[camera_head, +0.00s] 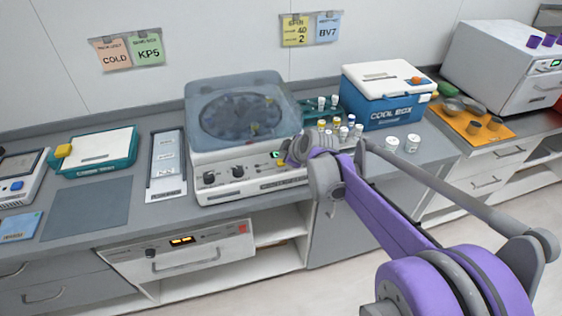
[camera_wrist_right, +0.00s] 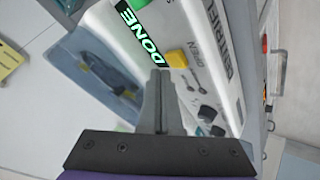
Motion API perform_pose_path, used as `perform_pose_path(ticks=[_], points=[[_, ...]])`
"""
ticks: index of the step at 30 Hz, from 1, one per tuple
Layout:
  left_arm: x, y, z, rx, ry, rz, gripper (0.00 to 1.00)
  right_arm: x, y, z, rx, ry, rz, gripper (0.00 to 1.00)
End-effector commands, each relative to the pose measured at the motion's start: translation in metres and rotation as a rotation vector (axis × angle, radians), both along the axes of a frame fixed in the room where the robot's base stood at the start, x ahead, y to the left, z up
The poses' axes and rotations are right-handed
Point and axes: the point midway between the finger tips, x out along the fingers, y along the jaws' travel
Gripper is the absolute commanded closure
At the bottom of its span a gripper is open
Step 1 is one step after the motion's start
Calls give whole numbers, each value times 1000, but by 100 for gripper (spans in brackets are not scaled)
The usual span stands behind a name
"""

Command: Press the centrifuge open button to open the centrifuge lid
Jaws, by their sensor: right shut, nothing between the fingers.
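The centrifuge (camera_head: 222,162) is a white box on the counter, with knobs on its front panel. Its translucent blue lid (camera_head: 197,98) lies over the rotor and looks shut. My right gripper (camera_head: 287,158) is at the right end of that panel, partly covering it. In the right wrist view, the shut, empty fingers (camera_wrist_right: 160,74) point at the panel, with the tips right beside the yellow button (camera_wrist_right: 177,58) next to the word OPEN. I cannot tell whether they touch it. A green DONE display (camera_wrist_right: 140,35) is lit. My left gripper is out of view.
A rack of capped vials (camera_head: 340,130) and the blue cool box (camera_head: 388,95) stand right of the centrifuge, close to my right gripper. A grey tray (camera_head: 167,165) lies left of it. A bare dark mat (camera_head: 85,208) lies farther left.

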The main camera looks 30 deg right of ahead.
Motion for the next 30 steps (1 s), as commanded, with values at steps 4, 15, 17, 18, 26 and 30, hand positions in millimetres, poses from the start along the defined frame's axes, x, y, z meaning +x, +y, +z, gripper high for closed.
perform_pose_path(ticks=[4,15,17,18,26,30], points=[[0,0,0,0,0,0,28,0,0,0,0,0,0,100],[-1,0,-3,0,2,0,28,0,0,-5,0,0,0,100],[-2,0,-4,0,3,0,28,0,0,-7,1,1,1,100],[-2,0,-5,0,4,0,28,0,0,-9,1,1,1,100],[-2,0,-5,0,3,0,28,0,0,-9,0,0,0,100],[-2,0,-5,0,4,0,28,0,0,-9,0,0,0,100]])
